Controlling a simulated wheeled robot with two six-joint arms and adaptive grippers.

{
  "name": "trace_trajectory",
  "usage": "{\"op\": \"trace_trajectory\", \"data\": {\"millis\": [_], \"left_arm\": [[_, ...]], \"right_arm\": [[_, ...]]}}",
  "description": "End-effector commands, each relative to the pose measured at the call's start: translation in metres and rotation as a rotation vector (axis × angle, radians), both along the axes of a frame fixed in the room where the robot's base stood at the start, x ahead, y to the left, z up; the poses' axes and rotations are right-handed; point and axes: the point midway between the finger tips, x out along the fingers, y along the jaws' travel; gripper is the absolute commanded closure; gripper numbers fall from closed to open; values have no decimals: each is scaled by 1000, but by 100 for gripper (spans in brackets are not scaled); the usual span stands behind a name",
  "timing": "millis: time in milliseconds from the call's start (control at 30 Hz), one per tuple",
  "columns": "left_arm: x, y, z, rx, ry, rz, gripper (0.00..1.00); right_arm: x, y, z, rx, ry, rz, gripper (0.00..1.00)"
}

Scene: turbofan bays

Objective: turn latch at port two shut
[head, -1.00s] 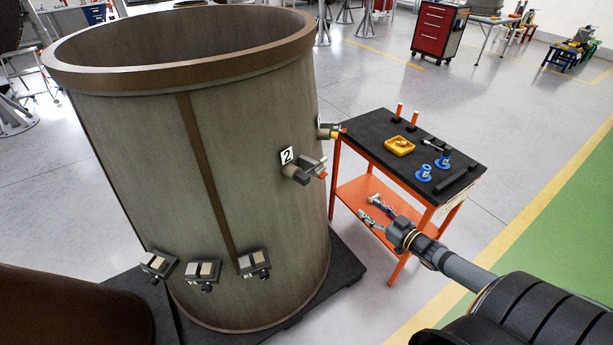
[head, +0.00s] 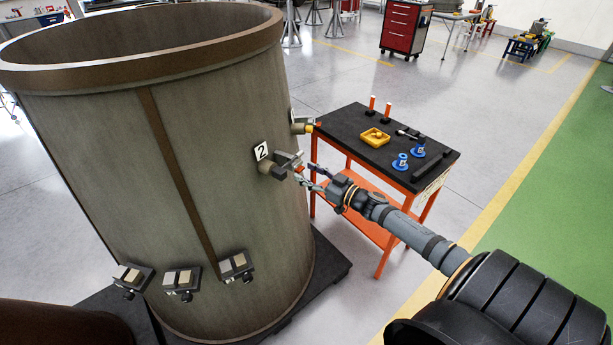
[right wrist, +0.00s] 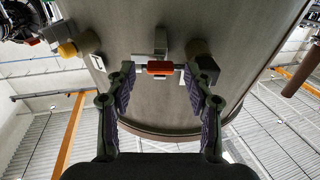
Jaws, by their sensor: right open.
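The port two label (head: 261,150) is a white plate with a 2 on the side of the large grey-brown casing (head: 100,170). Right beside it the latch (head: 287,161) sticks out, with a grey body and a red tip. My right gripper (head: 306,174) is open just in front of the latch. In the right wrist view the red latch handle (right wrist: 160,68) lies across the space between the open fingertips (right wrist: 159,76). I cannot tell whether the fingers touch it. My left gripper is not in view.
Another fitting with a yellow part (head: 309,128) sits further round the casing. An orange cart (head: 345,122) with a black top holds a yellow tray (head: 375,137) and blue parts behind my right arm. Several bracket fittings (head: 182,279) are low on the casing. Floor at right is clear.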

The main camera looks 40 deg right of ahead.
Motion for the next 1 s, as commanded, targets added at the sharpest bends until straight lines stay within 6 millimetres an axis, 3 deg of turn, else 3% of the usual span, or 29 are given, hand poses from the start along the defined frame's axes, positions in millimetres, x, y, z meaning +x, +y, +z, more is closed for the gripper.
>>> {"op": "trace_trajectory", "data": {"millis": [433, 800, 1000], "left_arm": [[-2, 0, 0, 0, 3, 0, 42], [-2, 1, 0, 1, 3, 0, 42], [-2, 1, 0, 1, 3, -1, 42]], "right_arm": [[8, 3, -1, -1, 3, -1, 47], [8, 3, -1, -1, 3, -1, 97], [8, 3, -1, -9, 0, 0, 100]]}}
